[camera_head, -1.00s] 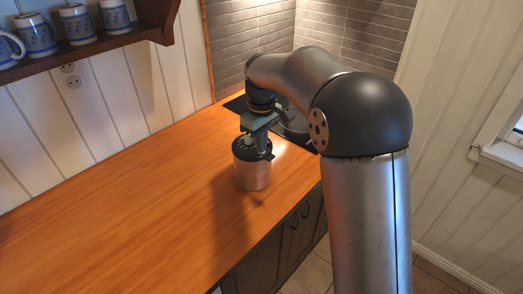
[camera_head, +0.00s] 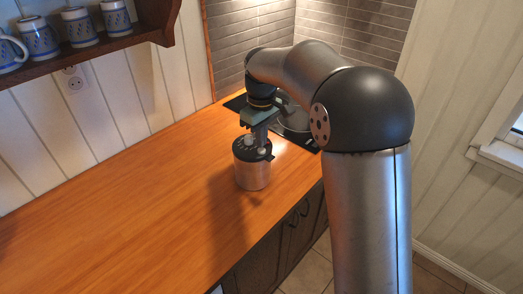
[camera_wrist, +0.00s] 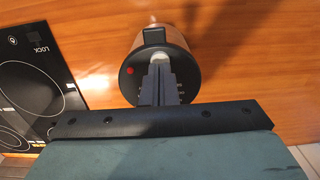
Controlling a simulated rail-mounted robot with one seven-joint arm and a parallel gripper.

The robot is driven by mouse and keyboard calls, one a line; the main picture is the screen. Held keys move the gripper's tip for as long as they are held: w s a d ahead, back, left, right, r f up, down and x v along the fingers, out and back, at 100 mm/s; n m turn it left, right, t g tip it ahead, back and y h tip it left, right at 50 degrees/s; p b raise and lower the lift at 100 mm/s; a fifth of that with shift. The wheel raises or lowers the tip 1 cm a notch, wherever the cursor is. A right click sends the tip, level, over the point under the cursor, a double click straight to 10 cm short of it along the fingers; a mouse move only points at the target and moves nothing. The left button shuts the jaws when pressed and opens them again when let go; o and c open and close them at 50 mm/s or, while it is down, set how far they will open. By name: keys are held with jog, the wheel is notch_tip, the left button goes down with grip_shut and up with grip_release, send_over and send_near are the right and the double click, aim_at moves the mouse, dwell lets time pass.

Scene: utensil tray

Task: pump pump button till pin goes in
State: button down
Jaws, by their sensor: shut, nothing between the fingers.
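A metallic canister (camera_head: 253,175) with a black lid (camera_head: 243,150) stands upright on the counter. In the wrist view its black lid (camera_wrist: 132,87) shows a small red dot (camera_wrist: 130,71) left of centre, possibly the pin. A pale pump button (camera_wrist: 158,57) shows at the lid's middle, partly hidden by my fingers. My gripper (camera_head: 260,141) points down over the lid, and in the wrist view its fingers (camera_wrist: 160,66) are together over the button. I cannot tell whether the fingertips touch it.
A black cooktop (camera_head: 291,125) lies behind and right of the canister and also shows in the wrist view (camera_wrist: 30,92). The wooden counter (camera_head: 130,205) is clear to the left. A shelf with blue-patterned mugs (camera_head: 79,27) hangs on the left wall.

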jog(key=shift+f, duration=0.2)
jog(key=shift+f+b, duration=0.65)
jog(key=shift+f, duration=0.25)
jog(key=shift+r, duration=0.15)
jog(key=shift+r+p, duration=0.95)
jog(key=shift+f, duration=0.2)
jog(key=shift+f+b, duration=0.65)
jog(key=shift+f, duration=0.25)
jog(key=shift+r+p, duration=0.85)
jog(key=shift+r, duration=0.25)
